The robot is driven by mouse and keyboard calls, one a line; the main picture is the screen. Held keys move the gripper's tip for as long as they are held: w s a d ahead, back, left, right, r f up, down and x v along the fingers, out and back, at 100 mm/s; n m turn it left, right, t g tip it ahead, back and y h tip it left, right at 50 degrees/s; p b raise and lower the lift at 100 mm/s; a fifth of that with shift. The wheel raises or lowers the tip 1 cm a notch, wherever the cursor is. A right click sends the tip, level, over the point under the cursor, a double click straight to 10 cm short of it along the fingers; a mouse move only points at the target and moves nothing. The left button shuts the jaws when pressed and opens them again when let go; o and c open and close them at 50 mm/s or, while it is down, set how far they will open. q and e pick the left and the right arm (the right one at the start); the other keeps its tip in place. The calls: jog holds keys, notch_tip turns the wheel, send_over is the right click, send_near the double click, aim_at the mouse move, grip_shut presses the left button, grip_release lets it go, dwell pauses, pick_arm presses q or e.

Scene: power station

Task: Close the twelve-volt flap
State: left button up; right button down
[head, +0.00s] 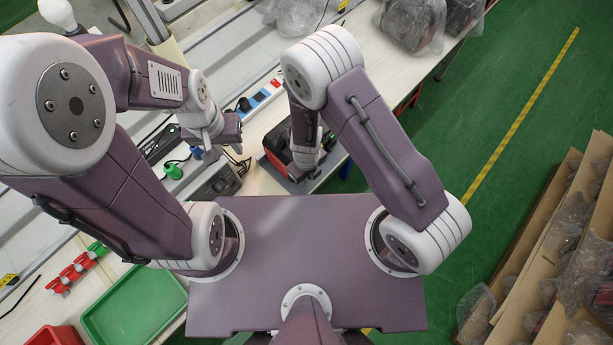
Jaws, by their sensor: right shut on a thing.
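The power station (272,143), a black and red box, stands near the edge of the white workbench, left of and partly behind my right arm. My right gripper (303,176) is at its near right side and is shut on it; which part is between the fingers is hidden. The twelve-volt flap is too small and covered to make out. My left gripper (208,152) hangs over the bench to the left of the power station, apart from it. Its fingers are too small to tell whether they are open or shut.
A grey device (217,184) with cables lies below my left gripper. A green plug (173,171) and a blue and white power strip (262,96) lie nearby. A green tray (133,306) and red clips (72,274) are at lower left. Plastic-wrapped items (412,22) sit at the back.

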jog(key=shift+w+a+n, duration=0.1)
jog(key=shift+w+n, duration=0.15)
jog(key=shift+n, duration=0.15)
jog(key=c, duration=1.6)
grip_release()
notch_tip(320, 180, up, 9)
jog(key=p, duration=0.9)
